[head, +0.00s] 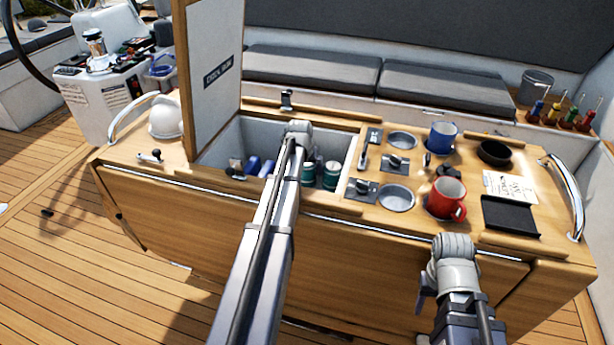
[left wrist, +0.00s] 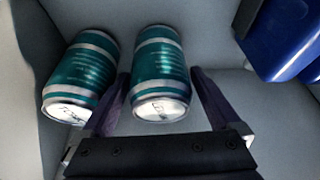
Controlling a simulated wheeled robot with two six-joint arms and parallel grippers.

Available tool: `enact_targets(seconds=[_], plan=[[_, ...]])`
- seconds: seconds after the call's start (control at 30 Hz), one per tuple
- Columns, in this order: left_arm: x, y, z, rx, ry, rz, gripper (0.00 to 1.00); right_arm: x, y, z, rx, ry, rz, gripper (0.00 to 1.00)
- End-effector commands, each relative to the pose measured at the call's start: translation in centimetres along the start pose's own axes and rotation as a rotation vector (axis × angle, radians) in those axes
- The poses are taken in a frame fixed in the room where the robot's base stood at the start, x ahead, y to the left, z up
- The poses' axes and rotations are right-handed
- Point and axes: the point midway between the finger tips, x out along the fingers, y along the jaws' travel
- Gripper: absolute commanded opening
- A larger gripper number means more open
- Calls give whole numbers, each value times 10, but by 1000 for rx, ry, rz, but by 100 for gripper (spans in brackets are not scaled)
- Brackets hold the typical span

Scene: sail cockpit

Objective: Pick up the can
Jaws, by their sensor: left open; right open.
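In the head view the teal cans (head: 308,173) show just right of my left arm, which hides part of the locker and the left gripper. My right gripper (head: 426,286) is mostly hidden by its own wrist, in front of the cockpit table, away from the cans.
Blue objects (left wrist: 285,40) lie in the locker near the cans. The locker's raised lid (head: 212,85) stands at its left, and its pale walls (head: 222,145) are close around. A red mug (head: 447,198) and blue mug (head: 441,137) stand on the tabletop to the right.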

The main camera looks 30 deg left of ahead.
Motion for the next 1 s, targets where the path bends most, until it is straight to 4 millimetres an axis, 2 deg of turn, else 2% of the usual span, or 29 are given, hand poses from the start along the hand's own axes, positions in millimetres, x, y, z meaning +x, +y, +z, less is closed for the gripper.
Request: enact_targets(seconds=[0.07,0.87,1.0], plan=[[0,0,0,0,0,0,91,0,0,0,0,0,0,50],[0,0,0,0,0,0,1,0,0,0,0,0,0,50],[0,0,0,0,0,0,0,0,0,0,0,0,0,50]])
